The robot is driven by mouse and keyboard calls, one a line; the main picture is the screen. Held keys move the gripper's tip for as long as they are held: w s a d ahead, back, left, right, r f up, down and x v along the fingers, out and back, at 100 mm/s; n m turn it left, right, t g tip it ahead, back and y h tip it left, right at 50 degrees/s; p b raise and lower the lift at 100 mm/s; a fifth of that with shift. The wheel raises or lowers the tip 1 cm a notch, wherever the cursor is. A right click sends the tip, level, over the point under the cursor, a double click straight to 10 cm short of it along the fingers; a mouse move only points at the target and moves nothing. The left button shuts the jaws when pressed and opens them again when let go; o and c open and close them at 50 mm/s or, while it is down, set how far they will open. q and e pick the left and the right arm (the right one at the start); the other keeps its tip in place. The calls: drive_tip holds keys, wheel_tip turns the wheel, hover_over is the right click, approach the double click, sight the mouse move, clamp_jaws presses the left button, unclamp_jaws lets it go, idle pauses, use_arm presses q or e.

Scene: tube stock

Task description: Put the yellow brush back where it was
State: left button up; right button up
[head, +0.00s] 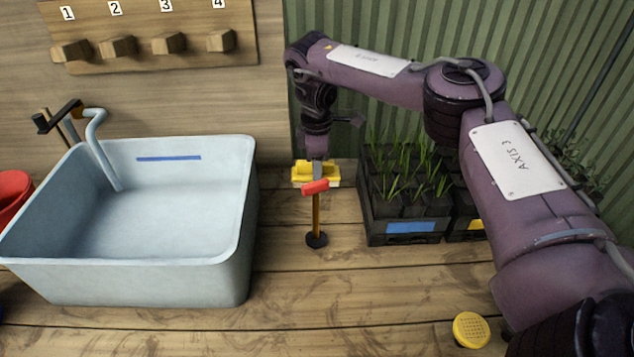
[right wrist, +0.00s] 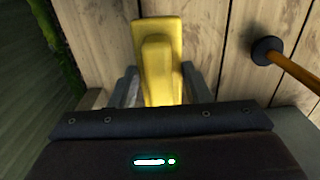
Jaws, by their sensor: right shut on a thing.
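The yellow brush (head: 328,174) is at my right gripper, on the bench between the basin and the plant tray in the head view. It also shows in the right wrist view (right wrist: 158,62), between the two fingers. My right gripper (head: 316,168) points down from above and is shut on the brush. A red-topped tool with an orange shaft and dark round base partly covers the brush and fingers in the head view. Whether the brush touches the bench is hard to tell. My left gripper is not in view. Four numbered wooden pegs (head: 168,43) on the wall board are empty.
The pale blue basin (head: 247,215) with a tap stands left. The red-topped tool (head: 316,212) stands just in front of the brush. Black plant trays (head: 375,226) stand right. A round yellow item (head: 470,329) lies at the front right. The front middle bench is clear.

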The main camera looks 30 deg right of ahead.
drive_tip(key=shift+f, duration=0.35)
wheel_tip(320, 180, down, 4)
drive_tip(key=shift+r, duration=0.25)
drive_tip(key=o, duration=1)
drive_tip(key=shift+f, duration=0.2)
drive_tip(key=shift+c, duration=0.2)
drive_tip(key=shift+r, duration=0.3)
wheel_tip(320, 180, up, 12)
drive_tip(key=shift+f+p, duration=0.1)
drive_tip(key=shift+p, duration=1.15)
